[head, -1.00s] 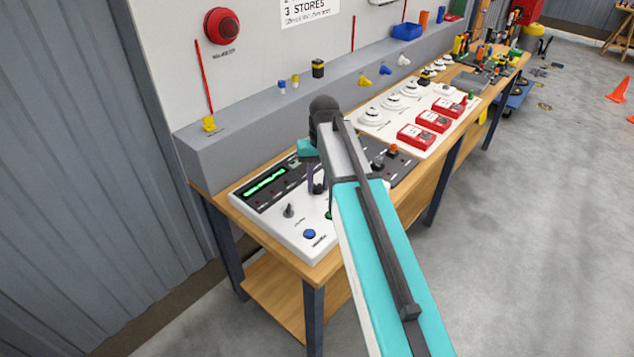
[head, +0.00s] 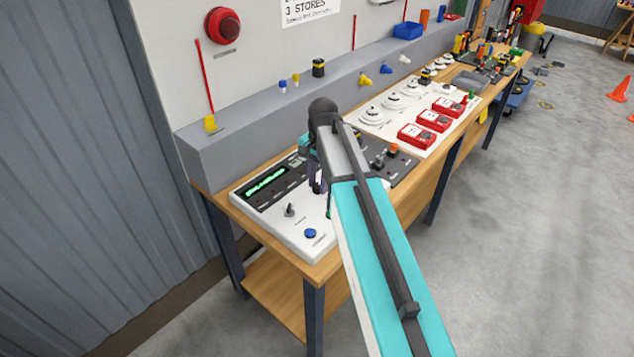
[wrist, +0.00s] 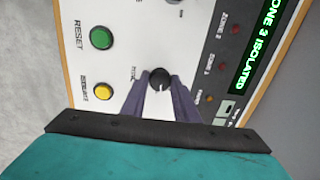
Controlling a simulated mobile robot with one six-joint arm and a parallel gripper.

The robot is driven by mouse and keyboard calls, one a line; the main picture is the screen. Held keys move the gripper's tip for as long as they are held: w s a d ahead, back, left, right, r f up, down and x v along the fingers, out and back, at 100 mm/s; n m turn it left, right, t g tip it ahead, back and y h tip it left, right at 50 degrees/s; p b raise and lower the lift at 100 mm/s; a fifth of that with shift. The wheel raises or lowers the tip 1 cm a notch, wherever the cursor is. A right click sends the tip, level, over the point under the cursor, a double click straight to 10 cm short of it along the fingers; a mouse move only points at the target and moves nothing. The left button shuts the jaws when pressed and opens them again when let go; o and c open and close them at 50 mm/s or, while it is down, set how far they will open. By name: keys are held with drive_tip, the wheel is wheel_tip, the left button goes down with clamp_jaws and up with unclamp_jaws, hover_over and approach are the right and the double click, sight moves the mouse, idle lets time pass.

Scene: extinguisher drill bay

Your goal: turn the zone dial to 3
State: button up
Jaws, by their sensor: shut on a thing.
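The white control panel (head: 262,217) lies on the bench. In the wrist view a round black dial (wrist: 159,76) with a pale pointer mark sits between the fingertips of my gripper (wrist: 160,86), which is shut on it. Its small label is too blurred to read. The green display (wrist: 259,52) is cut off at the edge and appears to read "ONE 3 ISOLATED"; it also shows in the head view (head: 265,181). In the head view my gripper (head: 317,186) is over the panel, and my arm hides the dial.
A green RESET button (wrist: 101,38) and a yellow button (wrist: 104,91) are beside the dial. Another black knob (head: 290,210) and a blue button (head: 310,233) are on the panel's near left. White round detectors and red call points (head: 417,136) stand further along the bench.

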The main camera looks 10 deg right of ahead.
drive_tip(key=shift+d+m, duration=0.1)
drive_tip(key=shift+m, duration=1.1)
drive_tip(key=o, duration=1.1)
drive_tip(key=shift+c, duration=0.2)
drive_tip(key=shift+r, duration=0.2)
drive_tip(key=shift+r+b, duration=0.3)
drive_tip(key=shift+r, duration=0.55)
wheel_tip(320, 180, up, 12)
drive_tip(key=b, duration=0.2)
drive_tip(key=shift+s+d+f+b, duration=0.15)
drive_tip(key=shift+s+b, duration=0.15)
drive_tip(key=shift+s, duration=0.1)
drive_tip(key=shift+f, duration=0.1)
